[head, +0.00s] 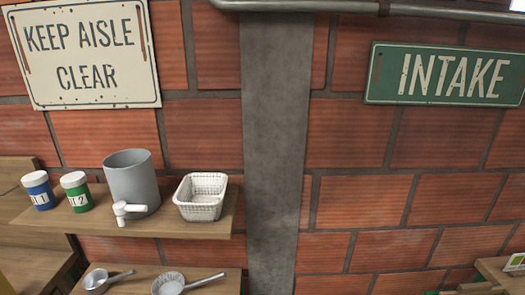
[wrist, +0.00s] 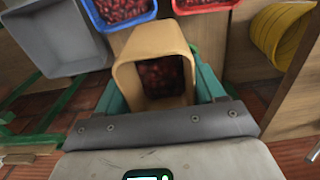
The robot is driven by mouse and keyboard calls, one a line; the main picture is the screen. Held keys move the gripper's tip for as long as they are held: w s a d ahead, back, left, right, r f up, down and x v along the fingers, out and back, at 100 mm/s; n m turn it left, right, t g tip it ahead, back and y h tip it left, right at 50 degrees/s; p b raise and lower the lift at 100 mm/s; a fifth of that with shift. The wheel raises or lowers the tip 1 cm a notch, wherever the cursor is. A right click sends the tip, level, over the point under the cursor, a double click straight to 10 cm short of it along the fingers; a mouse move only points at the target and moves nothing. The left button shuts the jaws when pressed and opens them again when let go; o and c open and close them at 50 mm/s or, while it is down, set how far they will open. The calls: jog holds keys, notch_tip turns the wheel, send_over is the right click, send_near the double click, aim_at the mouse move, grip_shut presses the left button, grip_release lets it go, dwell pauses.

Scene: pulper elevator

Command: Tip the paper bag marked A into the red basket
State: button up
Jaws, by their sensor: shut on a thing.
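In the wrist view my gripper (wrist: 158,96) has teal fingers on both sides of a tan paper bag (wrist: 150,40). It is shut on the bag. The bag's open mouth shows to the camera, with dark red cherry-like fruit inside. No letter A shows on the visible sides. A red basket (wrist: 206,9) is cut off by the top edge, beyond the bag, and red fruit shows in it. The bag is apart from the basket in the picture.
In the wrist view, a blue basket of red fruit (wrist: 98,15) and a grey bin (wrist: 45,50) lie left of the red basket. A yellow basket (wrist: 262,45) is at right. The head view shows a wall shelf (head: 160,222) with jars, a grey pot and a white basket (head: 200,208).

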notch_tip(320, 180, down, 6)
jog(key=b, duration=0.6)
jog(key=shift+r, duration=0.1)
